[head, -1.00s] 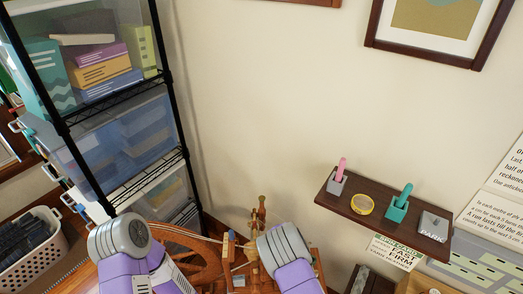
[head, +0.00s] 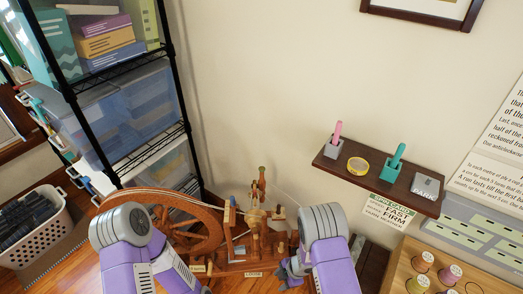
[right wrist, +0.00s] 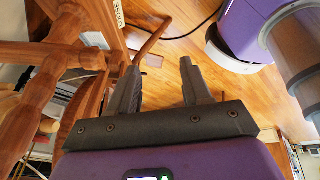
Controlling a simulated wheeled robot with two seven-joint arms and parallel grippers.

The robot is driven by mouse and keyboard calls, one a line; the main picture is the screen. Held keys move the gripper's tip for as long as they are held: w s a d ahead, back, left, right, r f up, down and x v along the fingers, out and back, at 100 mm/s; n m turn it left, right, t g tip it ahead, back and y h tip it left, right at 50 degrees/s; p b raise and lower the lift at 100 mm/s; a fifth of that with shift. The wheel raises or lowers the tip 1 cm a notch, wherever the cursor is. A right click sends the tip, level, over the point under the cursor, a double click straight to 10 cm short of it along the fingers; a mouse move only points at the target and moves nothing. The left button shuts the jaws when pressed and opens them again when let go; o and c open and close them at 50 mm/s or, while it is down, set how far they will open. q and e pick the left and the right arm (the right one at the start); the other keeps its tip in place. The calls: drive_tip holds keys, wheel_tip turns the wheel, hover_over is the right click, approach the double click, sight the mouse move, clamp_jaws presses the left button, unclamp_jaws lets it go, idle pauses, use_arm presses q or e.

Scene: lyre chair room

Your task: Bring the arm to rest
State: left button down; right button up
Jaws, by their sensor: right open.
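My right arm (head: 330,255) comes in at the bottom centre of the head view. Its gripper (head: 283,275) is beside the base of the wooden spinning wheel, at its right front; part of it is hidden by the arm. In the right wrist view the two dark fingers of this gripper (right wrist: 160,68) stand apart with nothing between them, and wooden floor shows beyond. My left arm (head: 130,245) is at the lower left, in front of the wheel. Its gripper does not show.
The spinning wheel (head: 211,228) stands close to both arms; its wooden legs (right wrist: 50,95) are left of the right gripper. A wire shelf (head: 125,160) and a white basket (head: 62,228) are at left. A wall shelf (head: 317,160) and a spool rack (head: 399,278) are at right.

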use_arm(q)
wheel_tip(320, 180, down, 7)
drive_tip(key=b, duration=0.6)
drive_tip(key=shift+r, duration=0.2)
use_arm(e)
drive_tip(key=s+d+f+m, duration=0.1)
drive_tip(key=s+d+m, duration=0.1)
drive_tip(key=s+m, duration=1.2)
drive_tip(key=m, duration=1)
drive_tip(key=shift+s+f, duration=0.15)
drive_tip(key=shift+f, duration=0.2)
drive_tip(key=shift+d, duration=0.1)
